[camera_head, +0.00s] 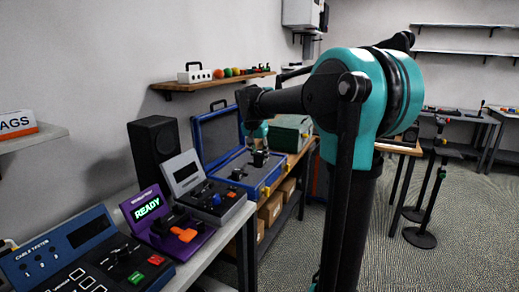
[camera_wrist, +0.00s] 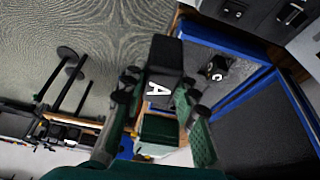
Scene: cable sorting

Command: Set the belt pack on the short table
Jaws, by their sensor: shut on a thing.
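My gripper (camera_wrist: 160,120) is shut on a black belt pack (camera_wrist: 165,55) marked with a white A, which sits between its two green-padded fingers. In the head view my gripper is small and far, over the open blue case (camera_head: 213,130), and the belt pack (camera_head: 260,158) shows as a dark block beneath it. I cannot tell whether the pack touches the case. A second black pack (camera_wrist: 215,70), marked C, lies in the case. A wood-topped table (camera_head: 400,148) stands at right, partly behind my arm; I cannot tell if it is the short table.
The case rests on a wooden bench with a green box (camera_head: 291,133) behind it. A grey device (camera_head: 208,188), a purple READY device (camera_head: 165,222), a cable tester (camera_head: 82,255) and a black speaker (camera_head: 156,150) stand at left. A black stand (camera_head: 424,200) is on the open floor at right.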

